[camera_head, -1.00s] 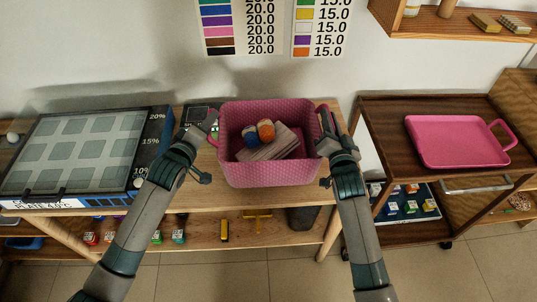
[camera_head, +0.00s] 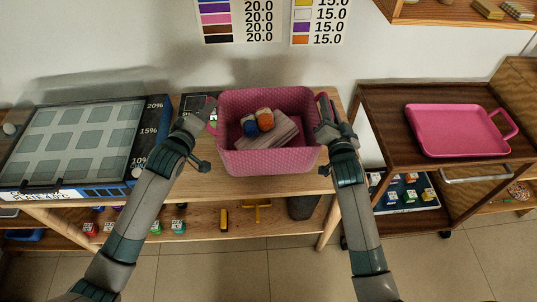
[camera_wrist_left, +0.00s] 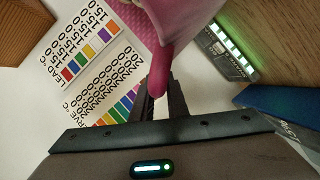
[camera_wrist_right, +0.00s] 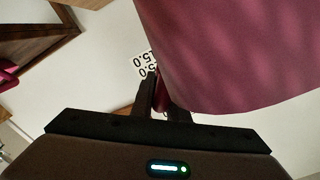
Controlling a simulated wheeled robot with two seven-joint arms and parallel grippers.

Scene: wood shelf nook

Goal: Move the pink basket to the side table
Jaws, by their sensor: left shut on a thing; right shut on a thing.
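The pink woven basket (camera_head: 265,162) is upright over the wooden shelf top in the head view. It holds a blue roll, an orange roll and folded striped cloth. My left gripper (camera_head: 210,112) is shut on its left handle, which shows pink between the fingers in the left wrist view (camera_wrist_left: 160,85). My right gripper (camera_head: 322,108) is shut on its right handle, seen in the right wrist view (camera_wrist_right: 162,95). I cannot tell whether the basket's base touches the shelf. The dark wood side table (camera_head: 378,128) stands to the right.
A pink tray (camera_head: 458,130) lies on the right part of the side table, leaving a narrow bare strip at its left. A boxed grey panel (camera_head: 75,148) sits left of the basket. A wall shelf (camera_head: 455,20) hangs at upper right. A gap separates shelf and side table.

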